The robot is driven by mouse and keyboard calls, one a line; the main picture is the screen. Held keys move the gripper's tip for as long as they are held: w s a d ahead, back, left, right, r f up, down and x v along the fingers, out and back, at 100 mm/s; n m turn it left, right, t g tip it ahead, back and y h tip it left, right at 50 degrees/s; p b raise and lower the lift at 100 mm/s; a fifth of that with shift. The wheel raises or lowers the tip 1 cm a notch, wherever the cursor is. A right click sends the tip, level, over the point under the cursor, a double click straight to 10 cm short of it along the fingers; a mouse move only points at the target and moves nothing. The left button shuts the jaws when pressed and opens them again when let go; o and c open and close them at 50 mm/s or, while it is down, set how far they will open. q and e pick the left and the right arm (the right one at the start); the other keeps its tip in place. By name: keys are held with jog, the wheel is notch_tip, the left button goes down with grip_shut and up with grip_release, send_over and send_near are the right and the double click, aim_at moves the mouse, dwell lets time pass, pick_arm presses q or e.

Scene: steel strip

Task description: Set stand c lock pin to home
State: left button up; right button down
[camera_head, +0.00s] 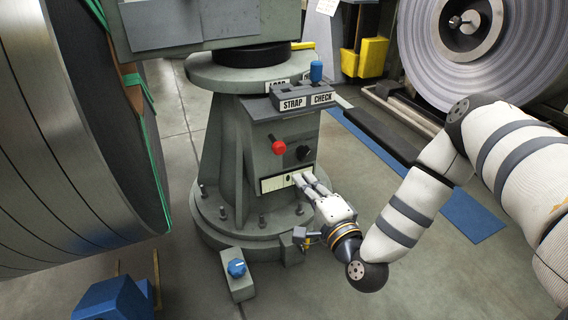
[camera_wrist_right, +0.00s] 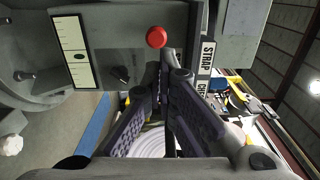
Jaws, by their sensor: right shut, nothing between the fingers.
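The grey-green stand (camera_head: 225,140) fills the middle of the head view. On its front are a red ball knob (camera_head: 278,147), a black knob (camera_head: 304,152) and a white scale plate (camera_head: 274,184) with a dark mark. No label I can read names the lock pin. My right gripper (camera_head: 303,180) is shut and empty, close to the right end of the scale plate; contact cannot be told. In the right wrist view the closed fingers (camera_wrist_right: 163,75) are below the red knob (camera_wrist_right: 156,37), beside the black knob (camera_wrist_right: 121,74). The scale plate (camera_wrist_right: 76,52) is at left. My left gripper is not visible.
A blue-topped pedal block (camera_head: 237,275) is on the floor. A big coil (camera_head: 80,130) stands at left. Blue mat (camera_head: 465,215) lies behind my right arm.

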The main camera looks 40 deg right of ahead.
aim_at(280, 149)
pick_arm(q)
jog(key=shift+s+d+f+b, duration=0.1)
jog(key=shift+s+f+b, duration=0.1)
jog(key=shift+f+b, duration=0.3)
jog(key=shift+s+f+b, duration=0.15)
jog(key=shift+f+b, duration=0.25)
jog(key=shift+b, duration=0.15)
pick_arm(e)
jog(key=x, duration=1)
jog(key=shift+w, duration=0.35)
jog(key=b+x, duration=0.1)
jog(key=x, duration=0.3)
jog(key=shift+w+f+b, duration=0.15)
jog(key=shift+f+b, duration=0.05)
jog(key=shift+b, duration=0.2)
jog(key=shift+w+r, duration=0.1)
jog(key=shift+w, duration=0.1)
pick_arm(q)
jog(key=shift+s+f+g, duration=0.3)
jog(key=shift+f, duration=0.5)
pick_arm(e)
jog(key=shift+d+r, duration=0.1)
jog(key=shift+r, duration=0.1)
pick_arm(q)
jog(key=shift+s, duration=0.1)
